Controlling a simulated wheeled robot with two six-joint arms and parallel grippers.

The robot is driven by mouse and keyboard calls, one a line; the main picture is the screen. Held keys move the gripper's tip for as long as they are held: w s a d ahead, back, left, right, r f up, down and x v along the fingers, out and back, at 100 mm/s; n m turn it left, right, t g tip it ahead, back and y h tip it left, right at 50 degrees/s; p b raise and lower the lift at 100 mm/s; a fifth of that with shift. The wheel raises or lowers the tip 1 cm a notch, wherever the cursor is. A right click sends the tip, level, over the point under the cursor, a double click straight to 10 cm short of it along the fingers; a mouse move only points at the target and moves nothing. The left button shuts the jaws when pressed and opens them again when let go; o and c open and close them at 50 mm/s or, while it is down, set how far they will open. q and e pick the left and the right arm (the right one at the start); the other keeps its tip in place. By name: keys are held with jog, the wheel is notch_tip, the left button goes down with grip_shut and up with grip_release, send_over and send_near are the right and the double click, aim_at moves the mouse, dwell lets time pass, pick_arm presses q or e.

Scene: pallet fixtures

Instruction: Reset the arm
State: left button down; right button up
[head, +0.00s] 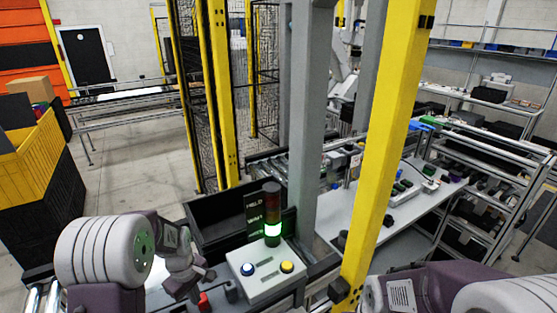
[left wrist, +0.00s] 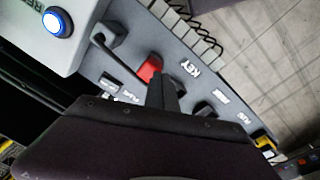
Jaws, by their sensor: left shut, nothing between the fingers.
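My left arm comes in from the left in the head view, and my left gripper (head: 203,279) points down beside the control box. In the left wrist view my left gripper (left wrist: 162,92) is shut and empty, its dark fingers close together. Their tips are close to a red part (left wrist: 150,68) on a grey panel (left wrist: 185,52) with the label KEY; I cannot tell whether they touch. The red part also shows in the head view (head: 204,301). My right arm shows at the bottom right of the head view, but its gripper is out of view.
A white control box (head: 262,277) carries a lit blue button (head: 248,269) and a yellow one (head: 287,267). Behind it stands a signal tower (head: 272,215) lit green. A yellow post (head: 385,150) and a grey post (head: 305,120) rise close by. A black bin (head: 215,225) lies behind.

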pick_arm(q)
jog(key=shift+m+t, duration=0.4)
jog(key=shift+m, duration=0.5)
jog(key=s+d+b, duration=0.1)
jog(key=s+d+f+b, duration=0.1)
jog(key=b, duration=0.1)
jog(key=s+d+f+b, duration=0.1)
jog(key=b, duration=0.1)
jog(key=shift+s+d+f, duration=0.1)
jog(key=shift+s+d, duration=0.05)
jog(key=shift+s, duration=0.2)
jog(key=s+d+f+m+b, duration=0.2)
jog(key=s+f+m+b, duration=0.1)
jog(key=s+m, duration=0.6)
jog(key=shift+s+d+f+m+b, duration=0.35)
jog(key=shift+s+f, duration=0.2)
jog(key=shift+s, duration=0.35)
jog(key=shift+s, duration=0.1)
